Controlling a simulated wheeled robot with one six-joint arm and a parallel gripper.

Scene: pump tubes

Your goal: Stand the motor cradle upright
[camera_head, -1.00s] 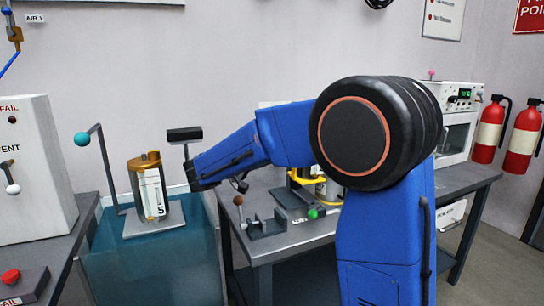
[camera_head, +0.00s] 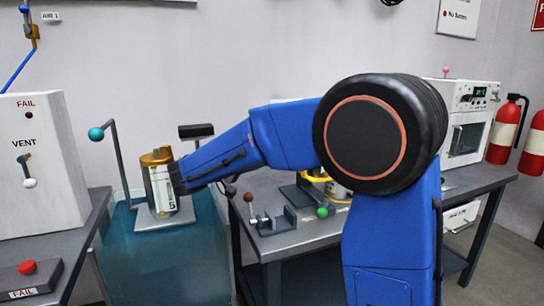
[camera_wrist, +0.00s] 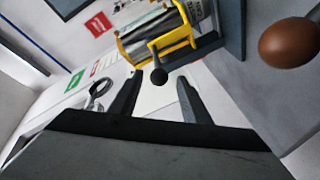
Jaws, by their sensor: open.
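The motor cradle appears to be the yellow frame (camera_wrist: 188,38) holding a silver cylinder, seen tilted at the top of the wrist view. A black ball knob (camera_wrist: 159,76) sits on a short lever at its front. In the head view the yellow frame (camera_head: 312,178) shows partly on the bench, largely hidden behind my arm. My gripper (camera_wrist: 159,84) is open, and its two fingers have nothing held between them. In the head view, my gripper (camera_head: 184,178) overlaps the edge of a gold-topped canister, left of the cradle. Whether they touch is unclear.
The gold-topped canister (camera_head: 158,190) stands on a plate over a teal tank (camera_head: 150,262). A brown-knobbed lever (camera_head: 248,198) and a clamp with a green knob (camera_head: 322,212) sit at the bench's front. A white cabinet (camera_head: 35,150) stands left.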

